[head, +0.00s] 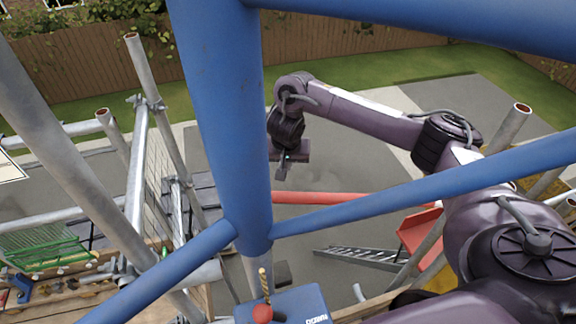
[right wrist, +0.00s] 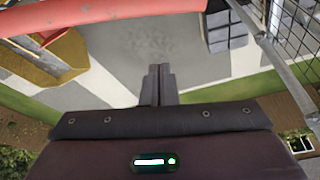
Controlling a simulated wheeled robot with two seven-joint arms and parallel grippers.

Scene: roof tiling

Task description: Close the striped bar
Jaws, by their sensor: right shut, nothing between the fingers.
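A red bar (head: 335,198) runs sideways in the head view, behind the blue tubes; no stripes show on the part in view. In the right wrist view, a red bar (right wrist: 95,12) crosses the top left. My right gripper (head: 281,174) hangs above and behind the bar in the head view, apart from it. Its fingertips (right wrist: 160,70) are together with nothing between them, over open ground. The bar's left end is hidden behind the thick blue post (head: 222,110) in the head view. My left gripper is not in view.
Blue tubes (head: 400,195) cross in front of my right arm. Grey scaffold poles (head: 145,65) and wire mesh stand at left. A ladder (head: 360,258) and a red chute-like piece (head: 420,235) lie below at right. Stacked grey blocks (right wrist: 226,30) show in the wrist view.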

